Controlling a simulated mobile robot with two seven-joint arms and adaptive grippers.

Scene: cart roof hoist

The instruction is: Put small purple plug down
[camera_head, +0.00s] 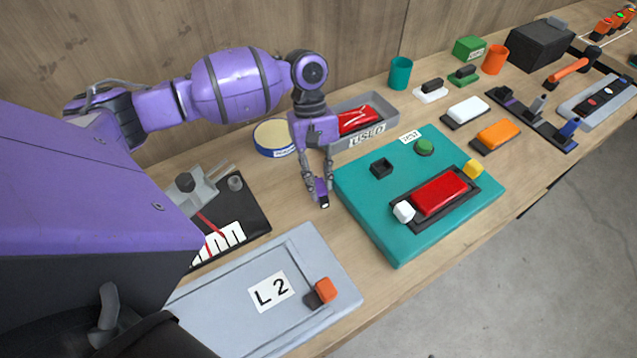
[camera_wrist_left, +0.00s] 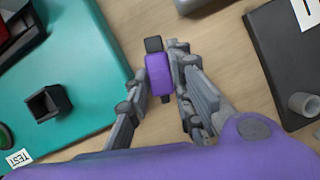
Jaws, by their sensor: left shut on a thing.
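My left gripper (camera_head: 318,185) is shut on the small purple plug (camera_head: 322,190), which has dark ends. It holds the plug over the bare wood between the teal test board (camera_head: 375,225) and the grey L 2 panel (camera_head: 240,300). The wrist view shows the purple plug (camera_wrist_left: 160,74) between the fingers of the left gripper (camera_wrist_left: 160,95). I cannot tell whether the plug touches the bench. A black square socket (camera_head: 381,167) stands on the teal board; it shows empty in the wrist view (camera_wrist_left: 46,104). My right gripper is not in view.
A grey USED tray (camera_head: 385,133) with a red block and a round yellow-topped tin (camera_head: 272,137) stand behind the gripper. An orange and black plug (camera_head: 324,290) sits on the L 2 panel. A black board (camera_head: 255,212) lies left. Bare wood shows around the gripper.

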